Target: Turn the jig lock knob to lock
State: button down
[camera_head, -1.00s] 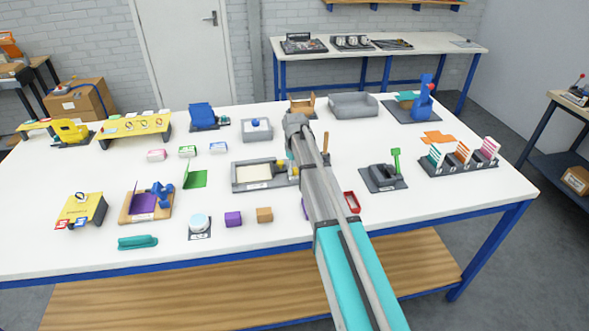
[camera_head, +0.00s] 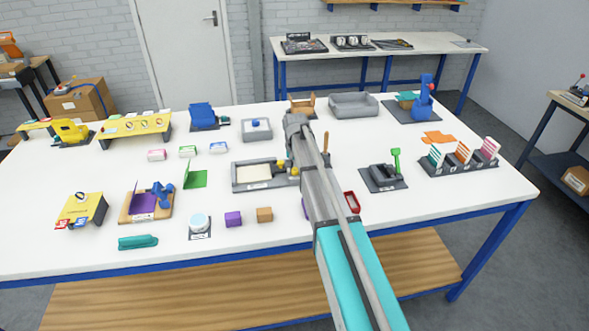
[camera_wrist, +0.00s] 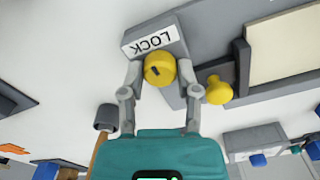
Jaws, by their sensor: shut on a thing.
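The yellow jig lock knob (camera_wrist: 160,69) sits in front of the LOCK label (camera_wrist: 152,40) in the wrist view, with a dark slot mark on its face. My gripper (camera_wrist: 160,82) has its two fingers on either side of this knob and is shut on it. A second yellow knob (camera_wrist: 218,90) stands beside it on the grey jig. In the head view the jig (camera_head: 240,176) with its pale panel lies mid-table. My arm hides the gripper and most of the lock knob there.
A grey fixture with a green lever (camera_head: 396,161) and a red tray (camera_head: 352,202) are to the right.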

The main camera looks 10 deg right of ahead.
jog(key=shift+m, duration=0.3)
jog(key=shift+c, duration=1.7)
grip_release()
jog(key=shift+s, duration=0.15)
jog(key=s+n, duration=0.4)
jog(key=s, duration=2.5)
jog(key=shift+n, duration=0.3)
jog(key=shift+a, duration=0.1)
